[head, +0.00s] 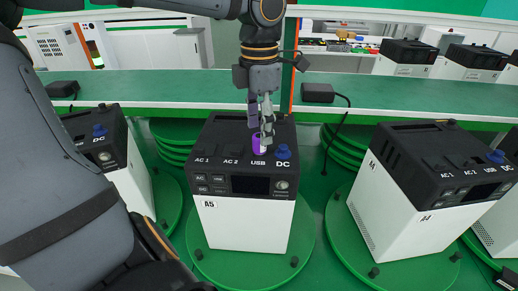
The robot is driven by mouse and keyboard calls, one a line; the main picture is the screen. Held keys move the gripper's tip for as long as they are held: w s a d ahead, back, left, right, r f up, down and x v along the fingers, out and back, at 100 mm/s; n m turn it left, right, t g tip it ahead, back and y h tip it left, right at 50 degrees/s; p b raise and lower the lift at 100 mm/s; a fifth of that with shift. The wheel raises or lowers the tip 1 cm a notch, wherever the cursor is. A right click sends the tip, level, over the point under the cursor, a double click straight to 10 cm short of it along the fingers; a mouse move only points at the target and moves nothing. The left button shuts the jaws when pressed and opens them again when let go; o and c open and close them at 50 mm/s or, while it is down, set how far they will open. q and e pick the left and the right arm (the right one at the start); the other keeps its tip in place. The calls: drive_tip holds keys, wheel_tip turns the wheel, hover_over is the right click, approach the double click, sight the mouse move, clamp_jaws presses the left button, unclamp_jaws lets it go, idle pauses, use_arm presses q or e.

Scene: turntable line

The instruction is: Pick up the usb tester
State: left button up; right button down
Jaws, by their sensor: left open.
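The usb tester, seen as a small purple piece (257,146), stands upright at the USB socket on top of the white and black box marked A5 (245,222). Its upper part is partly hidden by my gripper. My left gripper (262,122) points straight down from above, with its open fingers at the top of the purple piece. I cannot tell whether the fingers touch it. My right gripper is not in view.
A blue knob (283,152) stands close to the right of the purple piece. The box rests on a green turntable (302,241). Similar boxes stand to the left (137,182) and right (400,217). A black adapter (318,93) with a cable lies on the ledge behind.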

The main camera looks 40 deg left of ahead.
sight(259, 148)
use_arm(q)
wheel_tip(259, 148, down, 3)
drive_tip(key=shift+w+f+b, duration=0.1)
drive_tip(key=shift+b, duration=0.2)
drive_tip(key=c, duration=0.4)
clamp_jaws()
drive_tip(key=shift+r, duration=0.2)
